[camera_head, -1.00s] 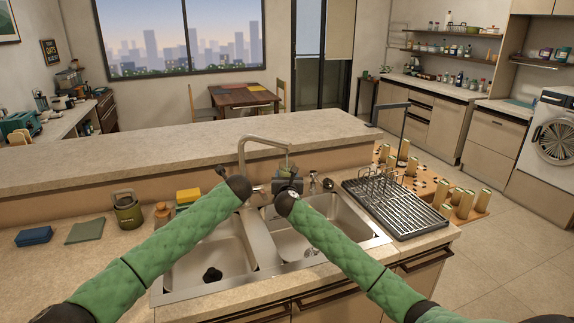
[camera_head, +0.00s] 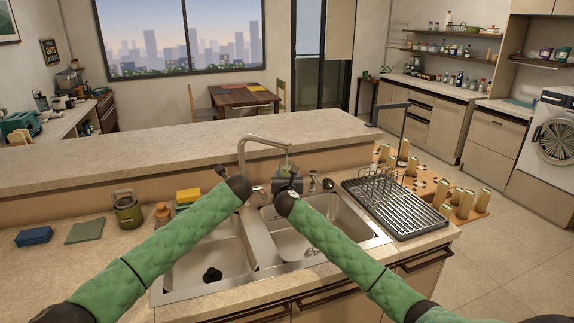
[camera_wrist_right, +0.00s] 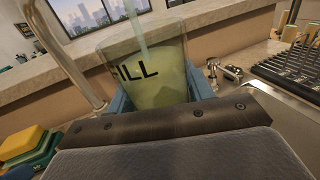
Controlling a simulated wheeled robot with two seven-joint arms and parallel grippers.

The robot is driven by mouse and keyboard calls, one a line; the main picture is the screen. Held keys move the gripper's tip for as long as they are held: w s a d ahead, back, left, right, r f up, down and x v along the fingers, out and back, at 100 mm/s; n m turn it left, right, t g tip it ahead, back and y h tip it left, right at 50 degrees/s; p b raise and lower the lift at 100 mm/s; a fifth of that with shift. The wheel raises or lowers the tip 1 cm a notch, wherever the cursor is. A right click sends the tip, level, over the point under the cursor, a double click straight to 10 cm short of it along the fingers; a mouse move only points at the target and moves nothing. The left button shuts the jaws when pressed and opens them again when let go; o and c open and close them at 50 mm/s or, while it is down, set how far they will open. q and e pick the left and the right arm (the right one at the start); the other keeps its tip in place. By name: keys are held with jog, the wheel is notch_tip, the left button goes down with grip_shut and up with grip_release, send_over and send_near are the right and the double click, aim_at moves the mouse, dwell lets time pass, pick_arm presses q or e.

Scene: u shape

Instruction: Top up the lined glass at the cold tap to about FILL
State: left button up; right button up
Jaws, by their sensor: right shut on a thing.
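The glass (camera_wrist_right: 150,75) is clear with a yellow-green tint, and black letters reading "ILL" show on its side. My right gripper (camera_wrist_right: 160,98) is shut around it and holds it over the sink under the tap spout. A pale stream (camera_wrist_right: 138,25) comes down into the glass from above. The liquid appears to stand around or above the letters, but its exact surface is hard to tell. In the head view, the glass is small beneath the curved metal tap (camera_head: 243,150). My left gripper (camera_head: 222,172) is beside the tap's base; its jaws are too small to read.
A double steel sink (camera_head: 262,250) lies below both hands. A dish rack (camera_head: 395,208) stands to its right. A raised ledge (camera_head: 180,150) runs behind the tap.

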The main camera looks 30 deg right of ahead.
jog(key=shift+r, duration=0.1)
